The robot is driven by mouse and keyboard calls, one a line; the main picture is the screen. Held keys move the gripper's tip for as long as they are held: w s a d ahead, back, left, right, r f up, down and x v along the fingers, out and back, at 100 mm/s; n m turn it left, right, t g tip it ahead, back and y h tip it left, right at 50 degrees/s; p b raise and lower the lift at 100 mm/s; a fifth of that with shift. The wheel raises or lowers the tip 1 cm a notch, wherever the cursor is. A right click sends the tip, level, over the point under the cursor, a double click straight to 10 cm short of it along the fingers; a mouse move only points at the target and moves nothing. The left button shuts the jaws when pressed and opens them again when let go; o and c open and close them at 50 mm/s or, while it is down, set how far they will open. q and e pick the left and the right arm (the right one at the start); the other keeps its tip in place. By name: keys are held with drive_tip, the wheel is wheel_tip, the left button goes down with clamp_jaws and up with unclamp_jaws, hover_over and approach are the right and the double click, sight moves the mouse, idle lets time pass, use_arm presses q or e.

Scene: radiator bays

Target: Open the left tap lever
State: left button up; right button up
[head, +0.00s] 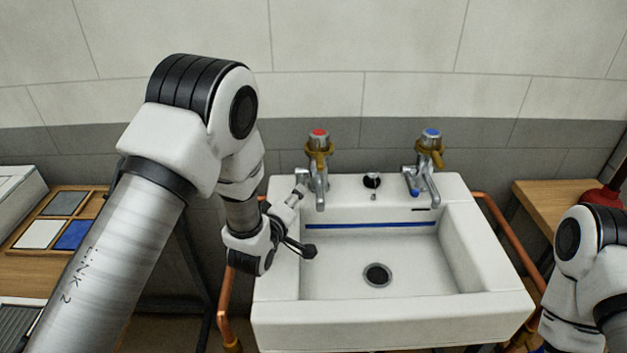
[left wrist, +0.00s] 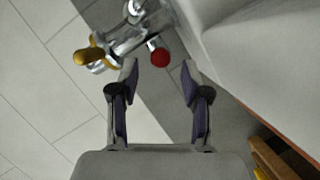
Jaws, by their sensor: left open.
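My left gripper (head: 303,222) is open and empty over the sink's left rim, in front of and below the lever. Its two fingers also show spread in the left wrist view (left wrist: 159,75). I see no clear contact with the tap. My right gripper is out of view.
A second tap (head: 430,155) with a blue cap stands at the back right. A black knob (head: 372,181) sits between the taps. Copper pipes (head: 225,300) flank the sink. A wooden tray (head: 92,203) lies on the left bench, and a wooden surface (head: 550,200) is at right.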

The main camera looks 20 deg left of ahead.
sight(302, 182)
use_arm(q)
drive_tip(key=x, duration=0.6)
drive_tip(key=shift+w+a+p, duration=0.1)
drive_tip(key=shift+w+p, duration=0.15)
drive_tip(key=shift+p, duration=0.1)
drive_tip(key=shift+s+r, duration=0.1)
drive_tip(key=shift+s, duration=0.05)
drive_tip(key=shift+c, duration=0.7)
clamp_jaws()
